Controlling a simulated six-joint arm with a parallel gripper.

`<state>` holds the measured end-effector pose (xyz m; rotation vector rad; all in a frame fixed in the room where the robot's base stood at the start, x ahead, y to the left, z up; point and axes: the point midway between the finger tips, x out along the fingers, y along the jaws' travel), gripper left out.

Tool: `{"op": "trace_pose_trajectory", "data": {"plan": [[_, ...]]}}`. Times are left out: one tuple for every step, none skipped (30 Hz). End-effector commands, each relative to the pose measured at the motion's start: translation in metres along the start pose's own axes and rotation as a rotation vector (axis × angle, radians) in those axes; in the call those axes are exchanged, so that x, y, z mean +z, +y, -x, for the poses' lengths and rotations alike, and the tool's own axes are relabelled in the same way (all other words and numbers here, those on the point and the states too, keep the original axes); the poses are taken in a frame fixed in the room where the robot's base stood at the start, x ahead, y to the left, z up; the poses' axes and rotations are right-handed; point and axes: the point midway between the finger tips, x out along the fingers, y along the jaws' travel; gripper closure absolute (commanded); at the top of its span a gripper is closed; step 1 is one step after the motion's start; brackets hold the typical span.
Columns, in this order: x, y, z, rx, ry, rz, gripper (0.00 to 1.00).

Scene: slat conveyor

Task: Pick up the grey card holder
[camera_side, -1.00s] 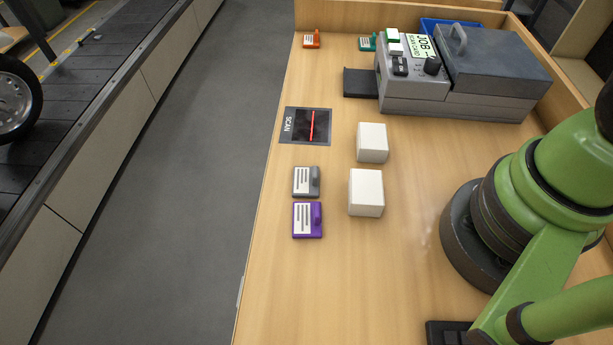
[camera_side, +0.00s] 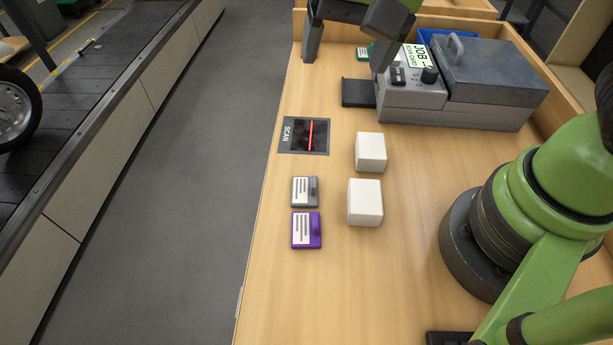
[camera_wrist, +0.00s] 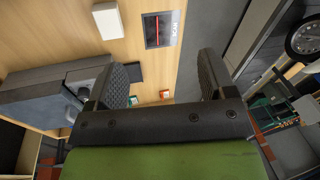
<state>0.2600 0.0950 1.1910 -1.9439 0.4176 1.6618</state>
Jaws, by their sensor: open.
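The grey card holder (camera_side: 305,191) lies flat on the wooden bench in the side view, with a white label on its left and a dark grip on its right. It sits just above the purple card holder (camera_side: 307,230) and below the scan pad (camera_side: 288,135). My gripper (camera_side: 345,55) is at the top of the side view, well away from the grey holder. Its two fingers are spread apart with nothing between them. In the wrist view my gripper (camera_wrist: 168,80) also shows wide open. The grey holder cannot be made out in the wrist view.
Two white blocks (camera_side: 370,152) (camera_side: 365,203) stand right of the card holders. A grey machine (camera_side: 480,85) stands at the back right, beside a green card holder (camera_side: 363,54). An orange holder (camera_wrist: 165,94) shows in the wrist view.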

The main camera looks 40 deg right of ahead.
Motion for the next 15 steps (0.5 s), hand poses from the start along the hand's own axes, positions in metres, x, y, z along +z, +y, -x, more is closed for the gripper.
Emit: {"op": "trace_pose_trajectory", "data": {"plan": [[0.004, -0.007, -0.023, 0.044, -0.028, -0.013, 0.23], [0.006, -0.011, -0.034, 0.063, -0.038, -0.024, 0.23], [0.009, -0.015, -0.049, 0.089, -0.049, -0.040, 0.23], [0.012, -0.017, -0.060, 0.106, -0.055, -0.049, 0.23], [0.014, -0.019, -0.070, 0.123, -0.061, -0.059, 0.23], [0.018, -0.021, -0.081, 0.144, -0.067, -0.070, 0.23], [0.020, -0.021, -0.089, 0.157, -0.071, -0.079, 0.23], [0.023, -0.022, -0.097, 0.168, -0.073, -0.085, 0.23], [0.025, -0.023, -0.104, 0.182, -0.076, -0.093, 0.23], [0.027, -0.023, -0.109, 0.190, -0.078, -0.098, 0.23], [0.028, -0.023, -0.113, 0.196, -0.079, -0.101, 0.23], [0.030, -0.023, -0.117, 0.202, -0.079, -0.105, 0.23], [0.030, -0.023, -0.120, 0.205, -0.080, -0.107, 0.23], [0.031, -0.022, -0.124, 0.208, -0.080, -0.109, 0.23], [0.032, -0.021, -0.129, 0.212, -0.081, -0.112, 0.23]]}}
